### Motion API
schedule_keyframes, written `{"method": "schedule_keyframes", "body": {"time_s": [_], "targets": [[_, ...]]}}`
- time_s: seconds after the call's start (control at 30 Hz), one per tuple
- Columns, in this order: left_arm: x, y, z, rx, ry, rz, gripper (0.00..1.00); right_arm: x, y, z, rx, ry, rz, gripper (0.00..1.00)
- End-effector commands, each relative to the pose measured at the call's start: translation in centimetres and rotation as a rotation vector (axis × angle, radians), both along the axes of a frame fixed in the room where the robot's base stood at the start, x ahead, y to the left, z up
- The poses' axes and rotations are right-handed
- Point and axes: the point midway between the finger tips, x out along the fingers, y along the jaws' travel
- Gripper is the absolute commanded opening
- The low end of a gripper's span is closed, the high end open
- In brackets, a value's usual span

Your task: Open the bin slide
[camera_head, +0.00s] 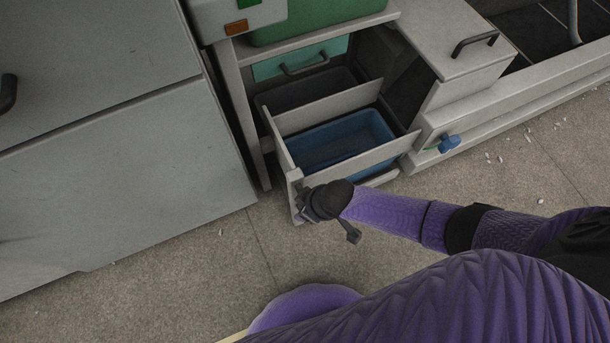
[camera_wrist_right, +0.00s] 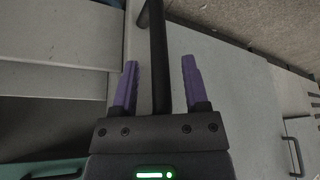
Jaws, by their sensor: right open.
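The bin slide (camera_head: 375,158) stands out from the cabinet, low on the floor side, with a blue bin (camera_head: 345,137) and a darker bin (camera_head: 305,90) behind a divider visible in it. My right gripper (camera_head: 308,207) is at the slide's near left corner, and its fingertips are hard to make out in the head view. In the right wrist view, its two purple fingers (camera_wrist_right: 160,82) are apart, with a dark bar handle (camera_wrist_right: 156,35) running between them. No clear grip on the bar shows. My left gripper is not in view.
A large grey cabinet (camera_head: 120,180) stands close on the left. A teal drawer front (camera_head: 300,60) with a dark handle is behind the slide. A blue knob (camera_head: 449,144) sticks out at right. The floor (camera_head: 235,240) in front is open, with small pale scraps.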

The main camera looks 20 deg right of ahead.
Motion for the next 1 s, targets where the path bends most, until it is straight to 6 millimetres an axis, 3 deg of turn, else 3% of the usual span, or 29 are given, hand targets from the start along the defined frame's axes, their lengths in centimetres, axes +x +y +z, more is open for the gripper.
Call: {"method": "schedule_keyframes", "body": {"time_s": [0.13,0.4,1.0], "targets": [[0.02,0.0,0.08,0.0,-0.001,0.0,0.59,0.01,0.01,0.12,0.001,-0.001,0.0,0.56],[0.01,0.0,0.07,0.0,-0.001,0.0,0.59,-0.01,0.0,0.09,0.001,-0.001,0.0,0.0],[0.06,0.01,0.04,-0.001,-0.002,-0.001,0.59,-0.02,-0.02,0.06,0.0,0.0,0.0,0.0]]}}
